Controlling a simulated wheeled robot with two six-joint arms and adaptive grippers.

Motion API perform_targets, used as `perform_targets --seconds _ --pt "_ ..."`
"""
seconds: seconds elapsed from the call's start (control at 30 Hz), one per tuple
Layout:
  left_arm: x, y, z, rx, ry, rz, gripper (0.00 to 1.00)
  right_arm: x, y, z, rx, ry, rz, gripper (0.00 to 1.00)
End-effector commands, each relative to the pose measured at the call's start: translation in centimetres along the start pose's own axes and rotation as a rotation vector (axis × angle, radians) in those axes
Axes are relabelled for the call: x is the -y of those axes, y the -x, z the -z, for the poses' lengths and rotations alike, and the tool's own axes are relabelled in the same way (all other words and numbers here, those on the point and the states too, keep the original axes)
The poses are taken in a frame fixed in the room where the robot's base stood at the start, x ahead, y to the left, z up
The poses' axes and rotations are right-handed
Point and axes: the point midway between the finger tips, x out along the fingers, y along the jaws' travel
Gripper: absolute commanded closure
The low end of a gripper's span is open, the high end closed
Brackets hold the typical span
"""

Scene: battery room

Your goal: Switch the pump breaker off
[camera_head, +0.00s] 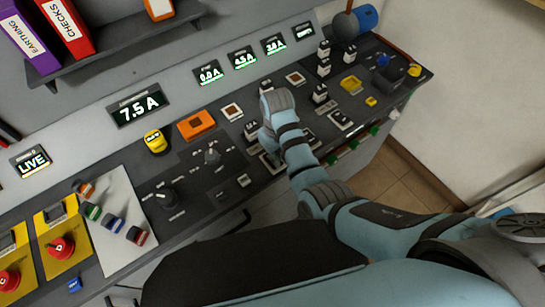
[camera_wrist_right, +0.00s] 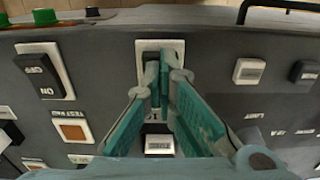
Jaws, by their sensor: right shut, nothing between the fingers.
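My right gripper (camera_head: 268,150) reaches over the middle of the sloped console, and its arm comes in from the lower right. In the right wrist view its fingers (camera_wrist_right: 164,72) are shut with nothing between them. The tips are over a switch with a white surround (camera_wrist_right: 146,46) and hide most of its rocker. I cannot tell whether they touch it or which way it is set. A black rocker switch marked ON and OFF (camera_wrist_right: 42,77) sits to the left of the fingers. I cannot read which switch is the pump breaker. My left gripper is not in view.
An orange square unit (camera_head: 197,124) and a yellow knob (camera_head: 155,141) stand left of my gripper. Red emergency buttons (camera_head: 61,247) are far left. Green knobs (camera_head: 374,130) line the console's front edge. A lit display (camera_head: 138,107) reads 7.5 A.

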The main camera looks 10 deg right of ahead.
Motion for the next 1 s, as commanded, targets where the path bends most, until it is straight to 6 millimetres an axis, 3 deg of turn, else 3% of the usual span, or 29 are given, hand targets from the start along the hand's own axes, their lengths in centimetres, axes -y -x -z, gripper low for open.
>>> perform_targets --seconds 0.53,0.8,1.0 --pt "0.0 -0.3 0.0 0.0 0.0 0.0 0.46 0.0 -0.7 0.0 0.0 0.0 0.0 1.0" --pt "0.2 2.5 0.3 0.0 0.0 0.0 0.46 0.0 2.4 0.0 -0.001 0.0 0.0 1.0" --pt "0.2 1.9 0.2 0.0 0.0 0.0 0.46 0.0 4.3 0.0 -0.002 -0.001 -0.001 1.0"
